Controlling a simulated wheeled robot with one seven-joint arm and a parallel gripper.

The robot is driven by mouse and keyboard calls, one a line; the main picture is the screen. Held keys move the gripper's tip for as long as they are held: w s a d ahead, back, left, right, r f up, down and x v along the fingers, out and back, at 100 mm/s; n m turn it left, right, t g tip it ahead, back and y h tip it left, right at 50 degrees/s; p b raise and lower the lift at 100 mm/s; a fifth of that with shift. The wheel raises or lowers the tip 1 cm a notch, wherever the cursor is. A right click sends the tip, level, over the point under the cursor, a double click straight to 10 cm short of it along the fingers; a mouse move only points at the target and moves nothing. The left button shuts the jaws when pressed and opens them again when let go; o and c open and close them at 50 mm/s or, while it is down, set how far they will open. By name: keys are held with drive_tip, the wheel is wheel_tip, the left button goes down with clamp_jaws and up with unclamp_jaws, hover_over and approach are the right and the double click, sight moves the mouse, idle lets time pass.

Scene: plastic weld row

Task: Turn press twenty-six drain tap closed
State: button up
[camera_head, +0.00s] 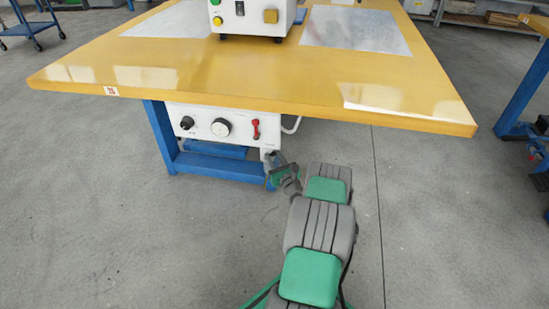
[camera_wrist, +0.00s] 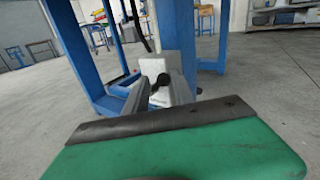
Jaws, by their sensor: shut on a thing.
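The press table's white control panel (camera_head: 213,128) hangs under the front edge of the yellow tabletop. My gripper (camera_head: 274,160) is at the panel's lower right corner, with its green body below and to the right. In the wrist view my gripper (camera_wrist: 148,88) is shut around a small dark tap handle (camera_wrist: 160,81) in front of a white housing (camera_wrist: 170,66). The handle is partly hidden by the finger, so its exact angle is hard to tell. In the head view the tap is mostly hidden behind my gripper.
The panel carries a black knob (camera_head: 187,122), a round gauge (camera_head: 221,127) and a red lever (camera_head: 256,129). The yellow tabletop (camera_head: 220,75) overhangs my gripper. A blue table leg (camera_head: 160,135) stands to the left.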

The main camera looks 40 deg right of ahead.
clamp_jaws()
drive_tip(key=shift+w+a+r+n+g+p, duration=0.1)
drive_tip(key=shift+r+n+g+p, duration=0.15)
drive_tip(key=shift+n+g+p, duration=0.5)
drive_tip(key=o, duration=0.8)
unclamp_jaws()
drive_tip(key=shift+t, duration=0.35)
drive_tip(key=p+v, duration=0.3)
drive_tip(key=v, duration=0.4)
drive_tip(key=shift+s, duration=0.4)
